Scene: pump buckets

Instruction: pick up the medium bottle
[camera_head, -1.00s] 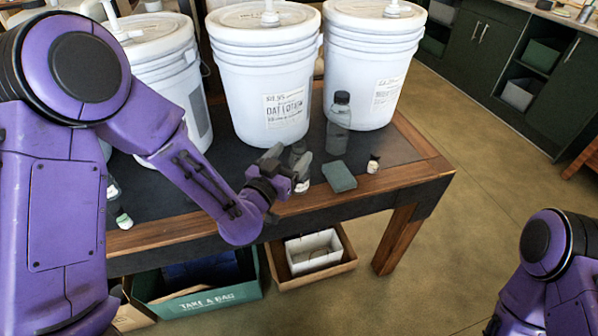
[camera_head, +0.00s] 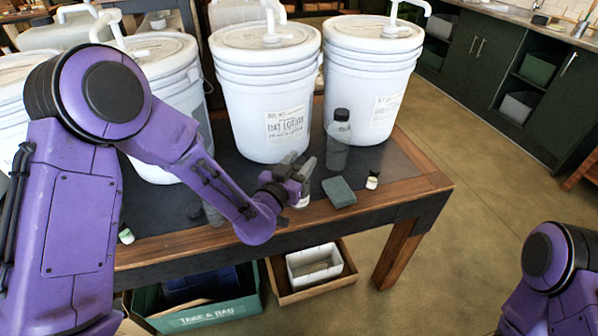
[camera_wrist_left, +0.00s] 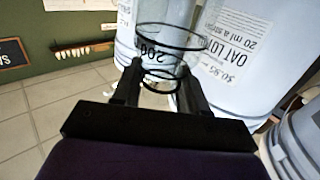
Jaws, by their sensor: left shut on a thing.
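The medium bottle, a clear bottle with a pale lower part (camera_head: 303,201), is near the front edge of the table (camera_head: 160,203), partly hidden by my gripper. My left gripper (camera_head: 299,162) is shut on this bottle. In the left wrist view the clear bottle with dark print and round dark outlines (camera_wrist_left: 163,48) is between the two fingers. I cannot tell whether its base touches the table. My right gripper is out of view.
A taller capped bottle (camera_head: 338,145) stands just behind and right. A grey-green block (camera_head: 339,192) and a small dark-capped bottle (camera_head: 372,180) are to the right. White pump buckets (camera_head: 265,100) stand close behind. A small green-capped bottle (camera_head: 126,236) is at left.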

